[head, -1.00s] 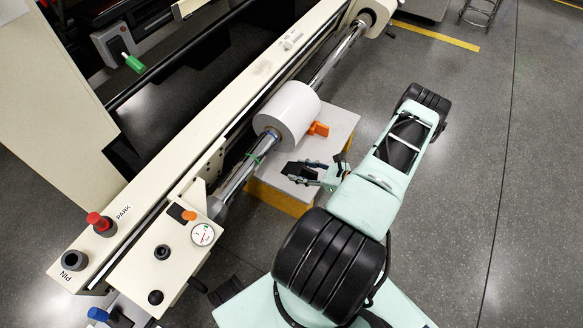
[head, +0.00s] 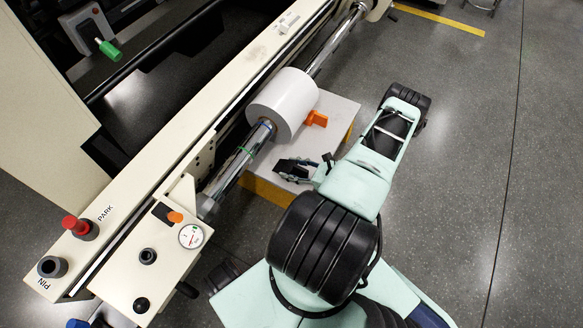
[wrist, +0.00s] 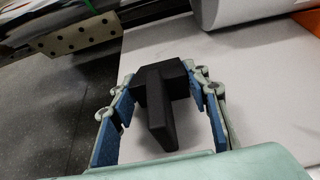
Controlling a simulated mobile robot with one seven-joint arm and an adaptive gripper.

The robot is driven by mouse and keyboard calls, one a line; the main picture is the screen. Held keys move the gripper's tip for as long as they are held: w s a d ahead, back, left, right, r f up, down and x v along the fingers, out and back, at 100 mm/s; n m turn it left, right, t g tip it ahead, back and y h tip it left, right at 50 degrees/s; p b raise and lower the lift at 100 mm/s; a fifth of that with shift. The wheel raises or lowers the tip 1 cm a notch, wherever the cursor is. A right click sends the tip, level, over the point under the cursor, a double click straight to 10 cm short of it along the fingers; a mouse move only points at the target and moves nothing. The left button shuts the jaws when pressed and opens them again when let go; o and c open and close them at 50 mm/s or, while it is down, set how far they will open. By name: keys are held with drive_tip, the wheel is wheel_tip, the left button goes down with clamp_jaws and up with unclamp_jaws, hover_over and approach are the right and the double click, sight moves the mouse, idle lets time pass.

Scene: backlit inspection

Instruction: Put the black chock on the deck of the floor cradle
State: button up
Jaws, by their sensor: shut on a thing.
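The black chock (wrist: 158,108) is a dark wedge-like block with a long rib, held between the blue-padded fingers of my gripper (wrist: 163,84). In the head view the chock (head: 290,165) shows small and dark over the near-left part of the floor cradle's pale deck (head: 338,112). The cradle is a low box with yellow sides, and its deck also fills the area behind the chock in the wrist view (wrist: 240,65). My gripper (head: 298,172) is shut on the chock. I cannot tell whether the chock touches the deck or hangs just above it.
A white roll (head: 283,104) on a steel shaft (head: 240,160) overhangs the deck's left side. An orange chock (head: 316,119) sits on the deck beside the roll. The cream machine beam (head: 180,135) runs along the left. Bare deck lies between the orange chock and my gripper.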

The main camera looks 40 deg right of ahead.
sight(308, 172)
drive_tip(key=o, duration=1.2)
drive_tip(key=shift+o, duration=0.2)
drive_tip(key=shift+r, duration=0.1)
drive_tip(key=p+v, duration=0.3)
drive_tip(key=v, duration=0.9)
drive_tip(key=shift+r, duration=0.1)
